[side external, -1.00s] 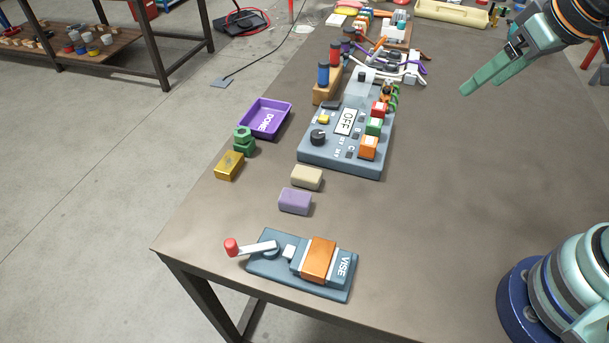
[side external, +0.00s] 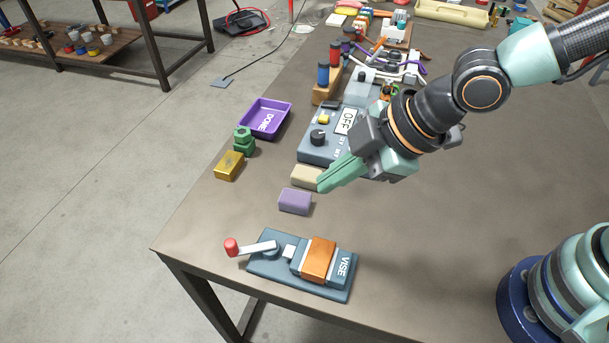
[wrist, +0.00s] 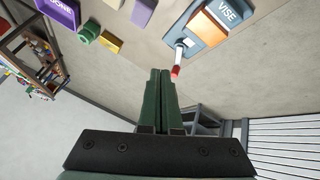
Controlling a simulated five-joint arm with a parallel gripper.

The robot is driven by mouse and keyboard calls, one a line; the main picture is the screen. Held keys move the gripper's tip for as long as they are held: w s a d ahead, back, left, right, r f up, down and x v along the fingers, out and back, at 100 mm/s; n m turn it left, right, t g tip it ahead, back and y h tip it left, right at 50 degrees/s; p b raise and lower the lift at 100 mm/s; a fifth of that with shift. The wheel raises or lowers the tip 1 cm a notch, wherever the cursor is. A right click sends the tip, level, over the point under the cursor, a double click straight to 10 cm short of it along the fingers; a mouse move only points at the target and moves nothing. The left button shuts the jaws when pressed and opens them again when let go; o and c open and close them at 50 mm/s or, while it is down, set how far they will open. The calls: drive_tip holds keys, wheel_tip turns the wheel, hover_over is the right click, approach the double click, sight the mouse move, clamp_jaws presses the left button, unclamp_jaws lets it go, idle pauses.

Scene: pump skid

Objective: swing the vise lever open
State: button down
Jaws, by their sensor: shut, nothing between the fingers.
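The vise (side external: 344,272) is a blue-grey base near the table's front edge, with an orange block (side external: 319,260) held between its jaws. Its pale lever (side external: 258,248) with a red knob (side external: 232,247) points left, toward the table's left edge. My gripper (side external: 322,186) is shut and empty, above the table beyond the vise, near the beige and purple blocks and apart from the lever. In the wrist view, my gripper (wrist: 160,72) shows its two green fingers together, with the red knob (wrist: 175,71) just right of their tips and the vise (wrist: 205,28) at upper right.
A purple block (side external: 295,201) and a beige block (side external: 305,177) sit beyond the vise. A gold block (side external: 229,166), green nuts (side external: 244,142) and a purple DONE tray (side external: 265,119) lie along the left edge. A control box (side external: 318,154) reads OFF. Table around the vise is clear.

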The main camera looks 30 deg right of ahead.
drive_tip(key=s+a+f+n+g+y, duration=0.1)
drive_tip(key=s+a+f+n, duration=0.2)
drive_tip(key=s+a, duration=0.3)
drive_tip(key=shift+a+f+n, duration=0.3)
drive_tip(key=shift+a+n, duration=0.5)
drive_tip(key=shift+n, duration=0.1)
drive_tip(key=x, duration=0.9)
drive_tip(key=shift+w+a+f, duration=0.15)
drive_tip(key=shift+w+f, duration=0.05)
drive_tip(key=shift+w, duration=0.05)
drive_tip(key=w, duration=0.1)
drive_tip(key=w+a, duration=0.1)
drive_tip(key=w, duration=0.1)
drive_tip(key=shift+f, duration=0.1)
drive_tip(key=shift+w+a, duration=0.1)
drive_tip(key=shift+w, duration=0.45)
